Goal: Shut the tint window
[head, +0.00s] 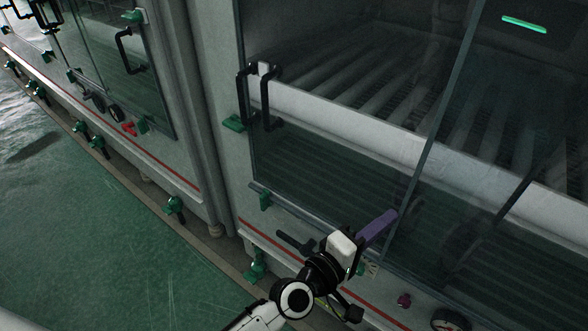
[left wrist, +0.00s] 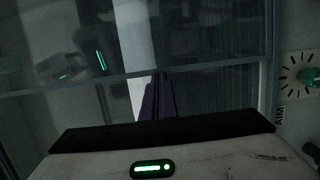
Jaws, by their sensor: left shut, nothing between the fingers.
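The tint window (head: 330,165) is a large dark see-through pane on the machine front, with a black bar handle (head: 258,97) at its left side. A slanted pane edge (head: 437,130) crosses the glass right of the handle. I cannot tell how far the window stands open. My left gripper (head: 380,226) has purple fingers, shut and empty, in front of the lower glass, well below and right of the handle. In the left wrist view the fingers (left wrist: 158,98) point at the glass, and whether they touch it is unclear. My right gripper is not in view.
Behind the glass lies a roller conveyor with a pale rail (head: 350,128). A similar cabinet with a handle (head: 128,50) stands at left. The green floor (head: 100,230) is clear. A dial (left wrist: 299,75) shows at right.

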